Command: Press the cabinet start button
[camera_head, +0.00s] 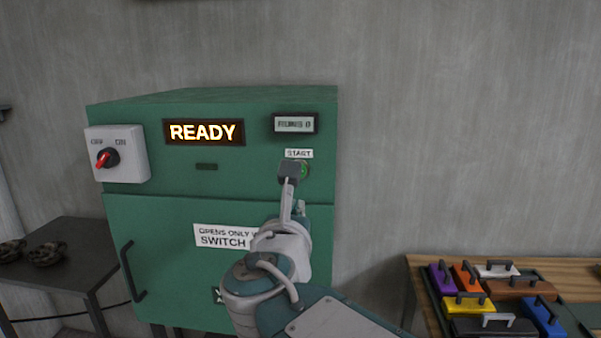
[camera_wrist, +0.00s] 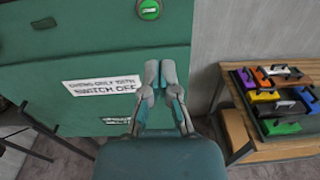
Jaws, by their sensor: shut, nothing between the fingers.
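The green cabinet (camera_head: 140,225) stands against the wall, its lit display (camera_head: 203,132) reading READY. The green start button (camera_head: 304,169) is under the START label (camera_head: 299,154). A dark block on a stalk on my arm partly covers it in the head view. In the head view my gripper (camera_head: 302,208) is mostly hidden behind my wrist.
A switch box (camera_head: 118,165) with a red knob is on the cabinet's left. The door handle (camera_head: 132,270) sticks out below it. A wooden table (camera_head: 415,262) on the right holds several coloured handled blocks. A dark table (camera_head: 60,262) with bowl-like pieces (camera_head: 47,254) stands left.

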